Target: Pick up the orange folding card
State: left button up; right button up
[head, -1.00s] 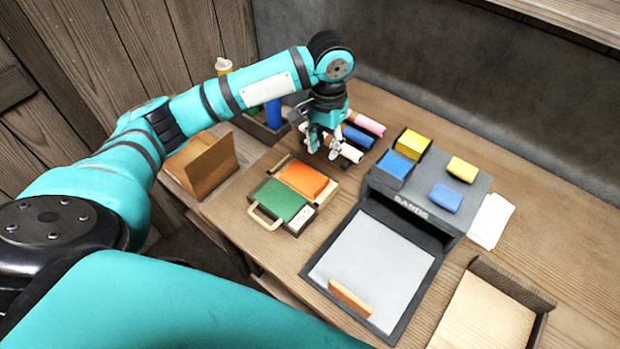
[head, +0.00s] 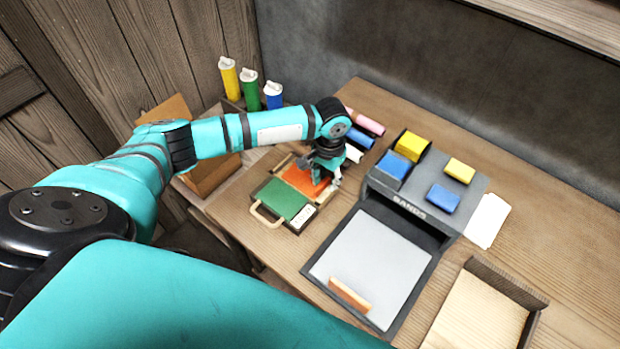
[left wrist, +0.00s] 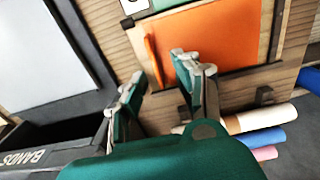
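The orange folding card (head: 298,178) lies in the wooden case beside the green panel (head: 280,199). In the left wrist view the card (left wrist: 218,38) is a flat orange sheet in a wooden frame, with a narrow orange flap (left wrist: 153,62) standing up at its left edge. My left gripper (head: 320,178) is over the card's right side and hides part of it in the head view. In the left wrist view its two fingers (left wrist: 157,76) are apart and empty, with the flap just beyond the gap between them. I cannot tell whether they touch it. My right gripper is not in view.
The dark grey BANDS station (head: 408,208) with blue and yellow blocks stands right of the case. Pink, blue and white rolls (head: 366,124) lie behind my gripper. A wooden tray (head: 506,284) is at the lower right. Yellow, green and blue bottles (head: 250,88) stand at the back left.

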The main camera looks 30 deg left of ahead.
pick_arm(q)
jog(key=shift+c, duration=0.2)
grip_shut()
jog(key=shift+r, duration=0.15)
